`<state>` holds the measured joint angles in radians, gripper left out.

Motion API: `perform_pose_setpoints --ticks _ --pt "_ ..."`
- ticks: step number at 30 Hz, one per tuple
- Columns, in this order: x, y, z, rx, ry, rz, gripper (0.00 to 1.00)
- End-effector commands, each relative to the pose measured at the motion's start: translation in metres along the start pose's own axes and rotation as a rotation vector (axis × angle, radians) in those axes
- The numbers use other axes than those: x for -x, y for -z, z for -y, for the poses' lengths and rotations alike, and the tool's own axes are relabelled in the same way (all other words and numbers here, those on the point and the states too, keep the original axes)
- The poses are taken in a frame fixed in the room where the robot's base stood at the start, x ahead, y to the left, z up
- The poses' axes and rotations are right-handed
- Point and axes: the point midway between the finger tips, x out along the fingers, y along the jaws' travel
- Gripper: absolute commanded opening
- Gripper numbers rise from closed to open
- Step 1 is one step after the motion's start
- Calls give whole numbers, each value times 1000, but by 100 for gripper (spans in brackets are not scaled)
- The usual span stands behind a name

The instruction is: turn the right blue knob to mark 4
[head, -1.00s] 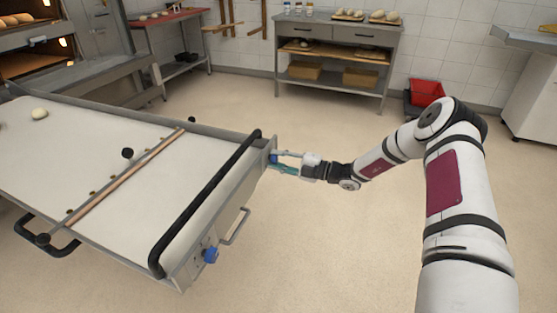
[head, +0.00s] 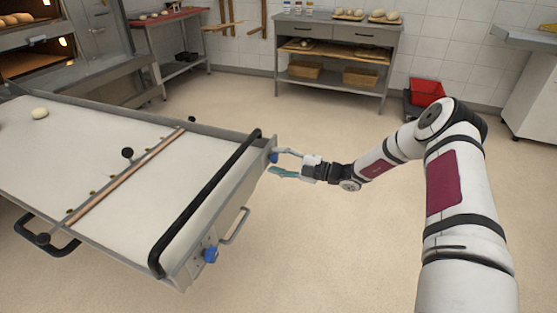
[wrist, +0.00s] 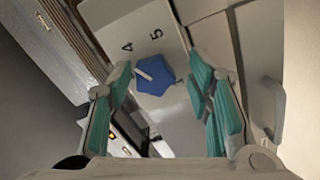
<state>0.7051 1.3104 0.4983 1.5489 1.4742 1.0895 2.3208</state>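The end panel of the white-topped loader carries two blue knobs. One blue knob (head: 273,157) is at the panel's far end, right by my gripper (head: 279,162). The other blue knob (head: 210,255) is at the near end. In the wrist view the blue knob (wrist: 157,76) is five-sided with a pale pointer line on its left part. The line points left and slightly up, below the printed 4 (wrist: 127,47); the 5 (wrist: 156,34) is above the knob. My gripper (wrist: 168,100) is open, its teal-padded fingers on either side with gaps to the knob.
A black bar handle (head: 205,205) runs along the loader's end. A small grey handle (head: 236,226) sticks out between the knobs. Open floor lies right of the loader. A work table (head: 335,55) and a red crate (head: 427,92) stand at the back.

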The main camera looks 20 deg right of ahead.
Motion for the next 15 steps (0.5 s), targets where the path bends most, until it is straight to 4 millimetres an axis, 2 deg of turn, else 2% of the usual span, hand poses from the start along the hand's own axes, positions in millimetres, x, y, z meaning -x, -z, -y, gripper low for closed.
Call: perform_pose_setpoints --ticks 10,15 --pt "2 0 -3 3 -4 -2 50" --pt "23 0 -3 3 -5 1 50"
